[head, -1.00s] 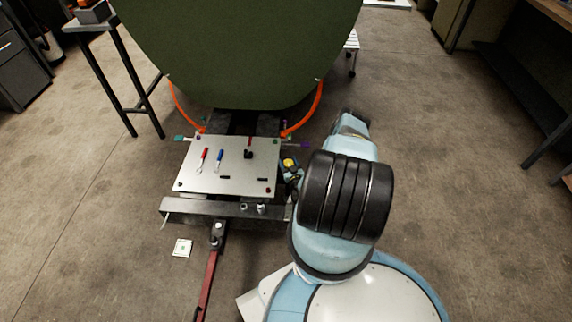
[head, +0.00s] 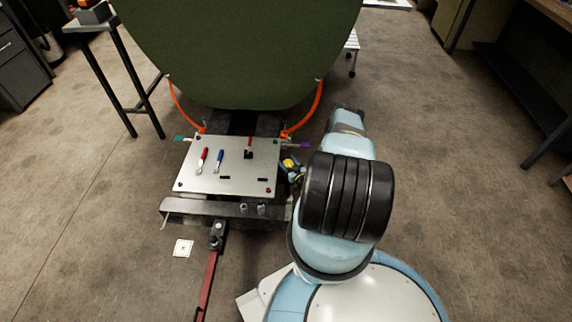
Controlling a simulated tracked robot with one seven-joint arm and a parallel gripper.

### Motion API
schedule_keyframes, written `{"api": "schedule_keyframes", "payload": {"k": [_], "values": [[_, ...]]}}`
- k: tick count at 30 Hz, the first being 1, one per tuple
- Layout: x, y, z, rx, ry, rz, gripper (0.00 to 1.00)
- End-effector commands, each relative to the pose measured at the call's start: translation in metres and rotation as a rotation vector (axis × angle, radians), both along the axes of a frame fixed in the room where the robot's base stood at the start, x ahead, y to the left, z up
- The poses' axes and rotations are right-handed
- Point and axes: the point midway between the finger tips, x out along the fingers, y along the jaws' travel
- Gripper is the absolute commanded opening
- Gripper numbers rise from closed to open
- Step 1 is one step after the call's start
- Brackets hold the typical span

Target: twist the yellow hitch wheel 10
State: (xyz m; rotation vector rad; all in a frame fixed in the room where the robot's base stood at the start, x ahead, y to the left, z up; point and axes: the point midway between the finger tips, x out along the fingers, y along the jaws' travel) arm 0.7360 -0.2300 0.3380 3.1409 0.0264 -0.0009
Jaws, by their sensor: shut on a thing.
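The yellow hitch wheel (head: 288,163) is at the right edge of the metal plate, small and partly covered. My gripper (head: 292,169) is at the wheel, just right of the plate, and is shut on it. The fingers are tiny and mostly hidden by my own arm, so the exact grip on the rim does not show.
The metal plate (head: 200,180) carries a red-handled tool (head: 204,155), a blue-handled tool (head: 219,157) and small black parts. The green fuselage (head: 240,50) rises behind it, with orange hoses (head: 317,108) at both sides. A red drawbar (head: 208,285) extends toward me. Floor is open at right.

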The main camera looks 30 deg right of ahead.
Motion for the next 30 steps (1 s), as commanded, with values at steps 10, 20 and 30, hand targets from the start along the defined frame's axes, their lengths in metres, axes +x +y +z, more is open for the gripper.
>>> {"api": "schedule_keyframes", "payload": {"k": [10, 20, 30], "values": [[-0.0007, 0.0035, -0.0017, -0.002, 0.003, 0.332, 0.35], [-0.0019, 0.0034, -0.0020, -0.001, 0.003, 0.636, 0.35], [-0.0032, 0.0024, -0.0022, -0.001, 0.004, 0.868, 0.35]]}}
